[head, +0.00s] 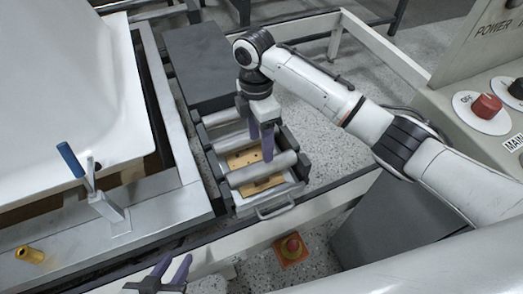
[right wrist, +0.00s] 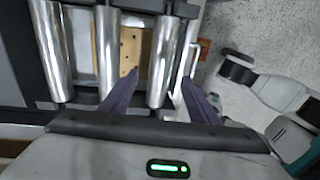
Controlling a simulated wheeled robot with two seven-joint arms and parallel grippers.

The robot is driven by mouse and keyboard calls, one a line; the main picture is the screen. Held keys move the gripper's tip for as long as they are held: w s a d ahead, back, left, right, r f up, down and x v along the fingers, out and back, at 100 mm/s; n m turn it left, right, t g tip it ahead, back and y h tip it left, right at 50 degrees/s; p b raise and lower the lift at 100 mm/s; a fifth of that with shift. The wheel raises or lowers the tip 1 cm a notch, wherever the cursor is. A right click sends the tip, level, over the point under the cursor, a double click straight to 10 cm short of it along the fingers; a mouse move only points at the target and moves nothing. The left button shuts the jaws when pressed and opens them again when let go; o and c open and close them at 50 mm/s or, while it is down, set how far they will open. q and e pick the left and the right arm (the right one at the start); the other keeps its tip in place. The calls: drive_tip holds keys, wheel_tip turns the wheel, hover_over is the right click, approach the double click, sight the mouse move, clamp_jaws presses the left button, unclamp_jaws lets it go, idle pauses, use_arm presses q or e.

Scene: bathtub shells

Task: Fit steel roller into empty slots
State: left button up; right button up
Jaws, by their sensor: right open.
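Several steel rollers lie side by side across a dark metal frame (head: 293,143). The front roller (head: 250,174) lies over a wooden board (head: 240,159) with holes. My right gripper (head: 261,146) points down over the frame and is open. In the right wrist view its two purple fingers (right wrist: 160,76) stand apart, one on each side of a roller (right wrist: 163,55); I cannot tell whether they touch it. Other rollers (right wrist: 108,55) show to the left there. My left gripper (head: 176,258) is at the bottom edge, open and empty, away from the rollers.
A white bathtub shell (head: 65,75) fills the left, beside a metal ledge with a blue-handled clamp (head: 85,175). A control panel with a red knob (head: 486,106) is at right. An orange box with a red button (head: 291,248) sits below the frame.

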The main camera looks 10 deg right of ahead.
drive_tip(key=r, duration=0.4)
drive_tip(key=shift+w+a, duration=0.1)
drive_tip(key=shift+w, duration=0.15)
drive_tip(key=m+y, duration=0.2)
drive_tip(key=m, duration=0.1)
hover_over(251, 173)
drive_tip(key=s, duration=0.4)
wheel_tip(251, 173, down, 7)
drive_tip(key=s+f+m+t+y, duration=0.1)
drive_tip(key=s+f+m+t, duration=0.15)
drive_tip(key=s+m, duration=0.2)
drive_tip(key=s+d+m+t+h, duration=0.2)
drive_tip(key=s+d+m+h, duration=0.1)
drive_tip(key=s+d+m, duration=1)
drive_tip(key=w+a+f+n+t+y+p, duration=0.2)
drive_tip(key=w+a+f+t+p, duration=0.1)
drive_tip(key=p, duration=0.4)
drive_tip(key=shift+w+a+t+y, duration=0.35)
drive_tip(key=shift+a+t, duration=0.3)
drive_tip(key=shift+t, duration=0.5)
